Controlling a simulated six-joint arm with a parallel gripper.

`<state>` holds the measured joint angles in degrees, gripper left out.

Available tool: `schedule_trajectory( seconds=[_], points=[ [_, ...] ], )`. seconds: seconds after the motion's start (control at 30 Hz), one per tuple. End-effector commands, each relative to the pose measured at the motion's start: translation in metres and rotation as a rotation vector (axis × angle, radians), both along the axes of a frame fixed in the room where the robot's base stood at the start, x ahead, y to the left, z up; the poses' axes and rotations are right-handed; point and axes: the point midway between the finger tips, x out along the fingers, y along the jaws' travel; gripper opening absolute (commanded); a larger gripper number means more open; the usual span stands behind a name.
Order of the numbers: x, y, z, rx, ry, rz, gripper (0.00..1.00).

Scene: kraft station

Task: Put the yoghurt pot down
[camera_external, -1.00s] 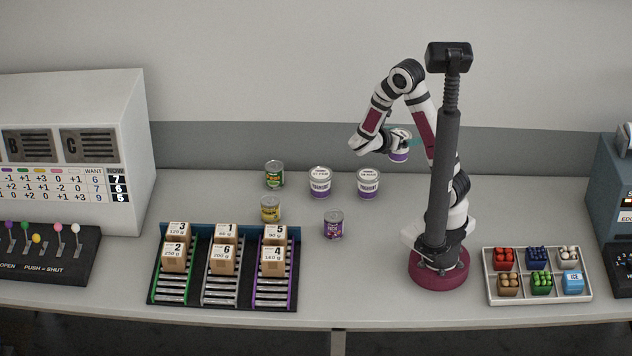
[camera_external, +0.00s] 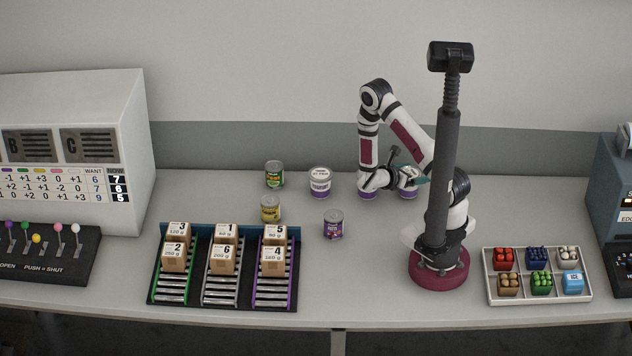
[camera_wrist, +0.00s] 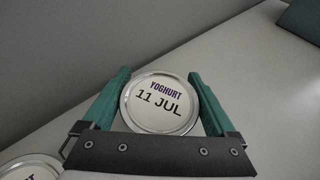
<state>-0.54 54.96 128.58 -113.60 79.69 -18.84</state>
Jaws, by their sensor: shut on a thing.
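The yoghurt pot, white with a purple base, shows its round lid (camera_wrist: 159,101) in the wrist view, marked "YOGHURT 11 JUL". My gripper (camera_wrist: 160,85) has its green fingers on both sides of this pot and is shut on it. In the external view the held pot's purple base (camera_external: 407,194) shows at table height below my gripper (camera_external: 412,178); whether it touches the table I cannot tell. A second yoghurt pot (camera_external: 368,195) stands just left of it, mostly hidden behind my wrist. A third yoghurt pot (camera_external: 319,183) stands upright farther left.
A green can (camera_external: 274,174), a yellow can (camera_external: 270,209) and a purple can (camera_external: 333,224) stand to the left. A rack (camera_external: 222,290) of numbered boxes lies at front left. A tray (camera_external: 540,298) of small goods is at right. In the wrist view another lid (camera_wrist: 32,168) is at lower left.

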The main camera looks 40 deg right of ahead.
Motion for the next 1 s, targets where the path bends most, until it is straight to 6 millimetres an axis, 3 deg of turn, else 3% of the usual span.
schedule_trajectory(
  seconds=[0.37, 0.4, 0.43, 0.73, 1.0],
  points=[
    [0.0, 0.0, -0.008, 0.0, -0.002, -0.001, 0.26],
    [0.0, 0.0, -0.008, 0.0, -0.002, -0.001, 0.97],
    [0.0, 0.0, -0.008, 0.0, -0.002, -0.001, 1.0],
    [0.001, 0.002, -0.004, 0.0, -0.002, 0.001, 1.0],
    [0.002, 0.052, 0.016, 0.0, -0.004, 0.006, 1.0]
  ],
)
